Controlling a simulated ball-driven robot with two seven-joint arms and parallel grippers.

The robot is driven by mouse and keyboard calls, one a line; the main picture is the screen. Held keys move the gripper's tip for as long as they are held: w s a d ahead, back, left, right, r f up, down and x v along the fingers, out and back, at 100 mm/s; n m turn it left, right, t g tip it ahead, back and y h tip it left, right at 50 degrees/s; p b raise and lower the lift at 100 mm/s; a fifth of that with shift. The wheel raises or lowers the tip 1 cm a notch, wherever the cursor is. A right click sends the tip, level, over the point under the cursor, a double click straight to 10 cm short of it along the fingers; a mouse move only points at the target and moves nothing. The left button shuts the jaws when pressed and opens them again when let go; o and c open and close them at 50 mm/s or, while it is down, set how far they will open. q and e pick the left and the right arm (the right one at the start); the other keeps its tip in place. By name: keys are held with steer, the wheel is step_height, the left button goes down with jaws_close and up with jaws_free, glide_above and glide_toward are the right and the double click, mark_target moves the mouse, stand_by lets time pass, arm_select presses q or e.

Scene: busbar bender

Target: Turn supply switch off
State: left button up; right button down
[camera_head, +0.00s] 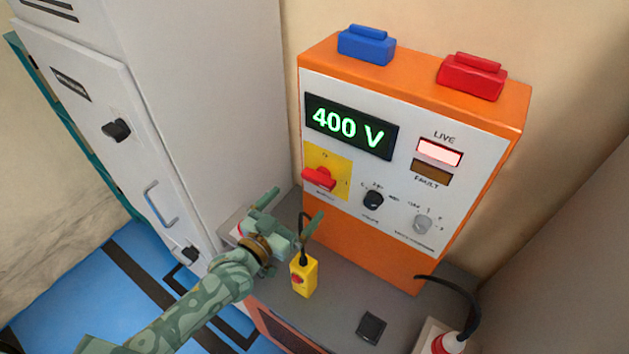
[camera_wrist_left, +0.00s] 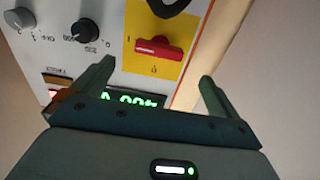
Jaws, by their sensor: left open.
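The supply switch is a red rotary handle (camera_head: 319,179) on a yellow plate (camera_head: 341,163) at the left of the orange-and-white panel. Its handle lies roughly horizontal, and it also shows in the left wrist view (camera_wrist_left: 158,48), which sees the panel upside down. The display (camera_head: 350,125) reads 400 V, and the LIVE lamp (camera_head: 439,152) is lit. My left gripper (camera_head: 296,208) is open and empty, just below and in front of the switch. In the wrist view its fingers (camera_wrist_left: 155,75) are spread on either side of the handle, apart from it. My right gripper is out of view.
A yellow pendant box (camera_head: 305,275) with a red button stands on the grey bench below my gripper. Black and grey knobs sit right of the switch. A grey cabinet (camera_head: 210,90) rises at the left. Blue and red blocks are on top of the panel box.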

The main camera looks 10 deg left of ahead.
mark_target(315, 183)
arm_select(q)
steer(key=x, duration=0.8)
steer(key=shift+w+d, duration=0.2)
steer(key=shift+w, duration=0.1)
steer(key=c, duration=1)
